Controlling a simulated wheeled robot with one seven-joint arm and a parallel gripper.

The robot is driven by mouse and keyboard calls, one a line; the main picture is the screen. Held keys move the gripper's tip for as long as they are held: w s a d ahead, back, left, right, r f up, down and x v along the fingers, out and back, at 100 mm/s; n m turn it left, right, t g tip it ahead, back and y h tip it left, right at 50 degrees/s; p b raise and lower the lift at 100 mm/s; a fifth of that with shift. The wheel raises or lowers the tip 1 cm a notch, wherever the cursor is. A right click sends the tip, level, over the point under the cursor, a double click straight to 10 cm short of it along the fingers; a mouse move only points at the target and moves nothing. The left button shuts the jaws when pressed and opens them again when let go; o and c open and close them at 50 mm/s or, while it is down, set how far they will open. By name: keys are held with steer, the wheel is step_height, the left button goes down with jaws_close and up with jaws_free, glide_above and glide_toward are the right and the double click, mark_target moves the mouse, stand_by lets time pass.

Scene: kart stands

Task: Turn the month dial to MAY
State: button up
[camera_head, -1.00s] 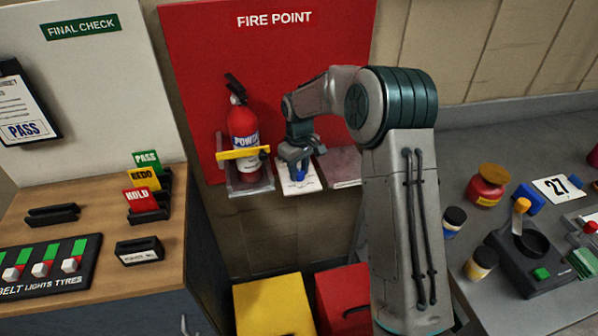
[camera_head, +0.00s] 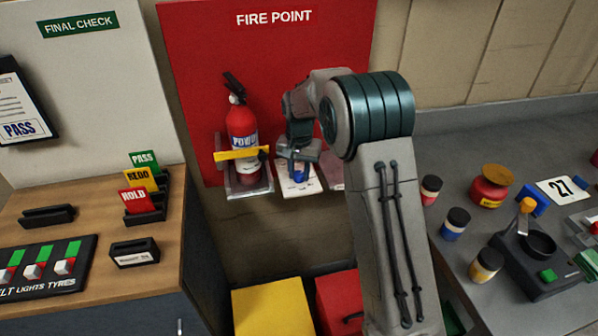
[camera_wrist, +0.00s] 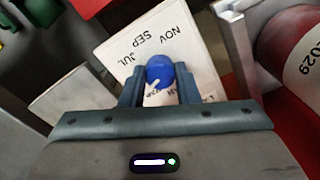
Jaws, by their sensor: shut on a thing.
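The month dial is a blue knob (camera_wrist: 158,74) on a white plate (camera_wrist: 122,45), seen in the wrist view. The plate reads NOV, SEP and JUL along its far side; lettering nearer my gripper is partly covered. A white pointer mark on the knob faces the lower left in that view. My gripper (camera_wrist: 160,88) is shut on the blue knob, one finger on each side. In the head view my gripper (camera_head: 298,160) is over the white plate (camera_head: 301,188) on the fire point shelf, and the knob is mostly hidden beneath it.
The red fire extinguisher (camera_head: 242,130) stands in its bracket with a yellow strap (camera_head: 240,154), close left of my gripper. Its red body (camera_wrist: 295,50) is close on the right in the wrist view. Yellow (camera_head: 272,308) and red bins stand below.

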mark_target(299, 174)
steer(key=shift+m, duration=1.9)
steer(key=o, duration=1)
steer(key=shift+c, duration=0.2)
steer(key=shift+r, duration=0.1)
step_height(299, 174, up, 14)
steer(key=shift+a+f, duration=0.1)
steer(key=shift+f, duration=0.1)
